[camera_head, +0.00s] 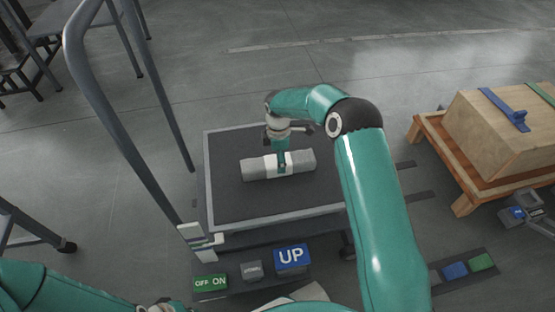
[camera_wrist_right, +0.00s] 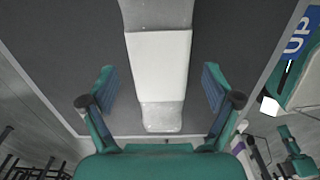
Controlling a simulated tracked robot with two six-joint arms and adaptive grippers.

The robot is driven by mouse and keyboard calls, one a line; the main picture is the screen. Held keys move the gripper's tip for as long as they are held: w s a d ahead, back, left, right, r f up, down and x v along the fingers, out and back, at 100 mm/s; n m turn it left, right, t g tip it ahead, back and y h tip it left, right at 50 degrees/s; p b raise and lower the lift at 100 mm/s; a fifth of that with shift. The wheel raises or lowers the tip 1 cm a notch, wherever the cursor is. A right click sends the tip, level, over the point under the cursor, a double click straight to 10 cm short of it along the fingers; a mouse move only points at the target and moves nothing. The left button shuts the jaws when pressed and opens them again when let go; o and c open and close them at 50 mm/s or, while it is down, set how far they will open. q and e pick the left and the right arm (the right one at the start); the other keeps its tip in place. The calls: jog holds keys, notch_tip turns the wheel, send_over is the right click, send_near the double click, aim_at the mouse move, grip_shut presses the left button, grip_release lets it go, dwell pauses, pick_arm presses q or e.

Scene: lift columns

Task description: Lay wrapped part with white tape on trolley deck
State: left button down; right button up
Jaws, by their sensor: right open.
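The grey wrapped part (camera_head: 304,161) with a white tape band lies on its side on the dark trolley deck (camera_head: 270,200), inside the deck's light rim. In the right wrist view the part (camera_wrist_right: 158,115) runs lengthwise between my fingers, with its white tape nearest them. My right gripper (camera_head: 281,166) points down over the middle of the part. The right wrist view shows this gripper (camera_wrist_right: 157,75) open, with a gap on each side of the part. My left arm shows at the bottom left, but its gripper is out of view.
A blue UP panel (camera_head: 291,257) and a green OFF/ON panel (camera_head: 210,282) sit at the trolley's near side. The tall grey handle (camera_head: 122,130) rises on the left. A wooden crate (camera_head: 490,135) on a low stand is at the right. Deck around the part is clear.

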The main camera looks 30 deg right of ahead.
notch_tip(320, 180, up, 10)
jog(key=p, duration=0.3)
jog(key=shift+s, duration=0.1)
dwell(0.4)
